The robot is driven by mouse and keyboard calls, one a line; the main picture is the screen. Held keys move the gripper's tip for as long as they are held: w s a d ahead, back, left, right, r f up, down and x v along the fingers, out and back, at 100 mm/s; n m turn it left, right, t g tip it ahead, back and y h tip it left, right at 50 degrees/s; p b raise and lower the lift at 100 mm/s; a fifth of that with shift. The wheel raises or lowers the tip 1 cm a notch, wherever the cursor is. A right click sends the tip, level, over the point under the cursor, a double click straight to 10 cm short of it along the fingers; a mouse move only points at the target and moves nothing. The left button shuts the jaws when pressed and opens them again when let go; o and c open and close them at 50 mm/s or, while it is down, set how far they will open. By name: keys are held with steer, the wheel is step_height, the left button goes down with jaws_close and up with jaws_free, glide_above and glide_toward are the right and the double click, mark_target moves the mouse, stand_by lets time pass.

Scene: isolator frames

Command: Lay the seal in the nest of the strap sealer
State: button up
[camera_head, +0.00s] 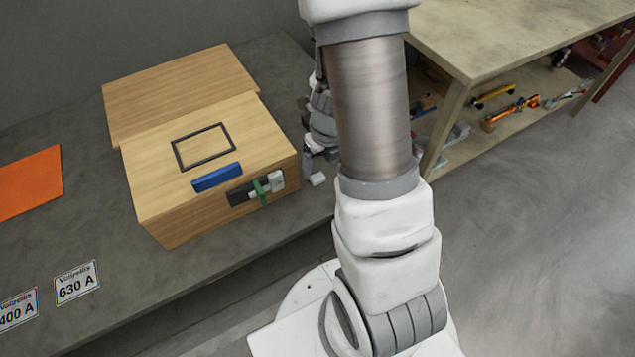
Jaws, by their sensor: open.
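I cannot clearly pick out the seal or the strap sealer. A small pale block (318,179) lies on the grey bench just right of a wooden box; I cannot tell if it is the seal. On the box's front face is a dark plate (238,194) with a green strip (260,193) and a light grey piece (277,180); I cannot tell if this is the sealer. My gripper (309,164) is open, low beside the box's right side and close to the pale block. My own arm hides much of it and the bench behind.
The wooden box (160,200) carries a black rectangular outline (203,147) and a blue bar (217,177). The grey bench (95,235) holds an orange sheet (28,183) and a 630 A label (76,283). A shelved table (500,35) with tools stands right.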

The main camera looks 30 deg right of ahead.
mark_target(318, 177)
steer(key=shift+w+f+b, duration=0.25)
steer(key=shift+f+b, duration=0.3)
steer(key=shift+f, duration=0.35)
steer(key=shift+w+f+b, duration=0.3)
steer(key=shift+f+b, duration=0.2)
steer(key=shift+f, duration=0.4)
steer(key=shift+w+f+b, duration=0.25)
steer(key=shift+f+b, duration=0.3)
steer(key=shift+f, duration=0.35)
steer(key=shift+c, duration=0.2)
jaws_close()
